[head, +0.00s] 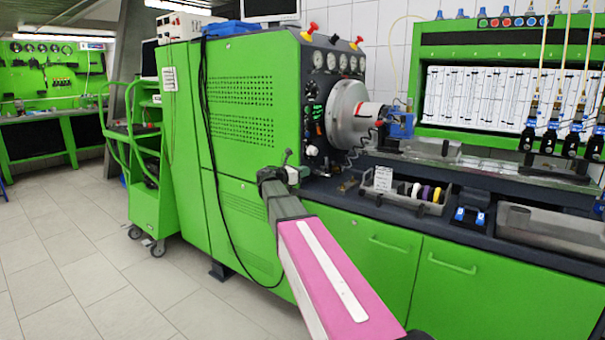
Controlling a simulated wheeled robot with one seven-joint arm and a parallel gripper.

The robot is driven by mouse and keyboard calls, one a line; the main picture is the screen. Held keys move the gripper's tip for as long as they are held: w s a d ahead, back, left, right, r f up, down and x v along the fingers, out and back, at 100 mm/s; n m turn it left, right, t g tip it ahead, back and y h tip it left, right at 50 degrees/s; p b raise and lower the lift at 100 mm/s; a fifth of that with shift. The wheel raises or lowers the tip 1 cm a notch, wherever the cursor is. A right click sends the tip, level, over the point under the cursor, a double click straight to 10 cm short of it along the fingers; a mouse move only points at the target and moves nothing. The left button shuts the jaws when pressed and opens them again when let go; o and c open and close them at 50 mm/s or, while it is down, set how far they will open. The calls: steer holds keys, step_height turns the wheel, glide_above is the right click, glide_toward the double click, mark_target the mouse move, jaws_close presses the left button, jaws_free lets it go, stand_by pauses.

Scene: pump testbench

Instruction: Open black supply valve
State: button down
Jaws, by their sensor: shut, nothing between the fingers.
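My arm reaches in from the bottom right to the green test bench (240,110). My gripper (287,157) is at the front corner of the bench, below the gauges and in front of the left edge of the control panel. Its fingers look small and dark, are shut, and hold nothing that I can see. I cannot tell for certain which part is the black supply valve. My gripper and wrist hide part of the lower panel. Whether the fingertips touch anything is unclear.
Red-topped handles (311,30) stand on top of the bench, above round gauges (331,61). A silver drum (346,112) juts out at right. A tray of coloured rings (405,190) lies on the worktop. A green trolley (145,180) stands at left. The tiled floor (70,260) is free.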

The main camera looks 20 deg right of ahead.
mark_target(331, 166)
steer(key=x, duration=1)
steer(key=shift+d, duration=0.15)
steer(key=shift+d+t, duration=0.1)
steer(key=shift+t, duration=0.2)
steer(key=shift+s+d+n+t+y, duration=0.2)
steer(key=shift+d+n+t+y, duration=0.3)
steer(key=shift+n+t, duration=0.4)
steer(key=shift+w+d+n+t+y, duration=0.1)
steer(key=shift+d+n+t+y, duration=0.45)
steer(key=shift+t, duration=0.55)
steer(key=shift+w+d, duration=0.15)
steer(key=shift+d, duration=0.8)
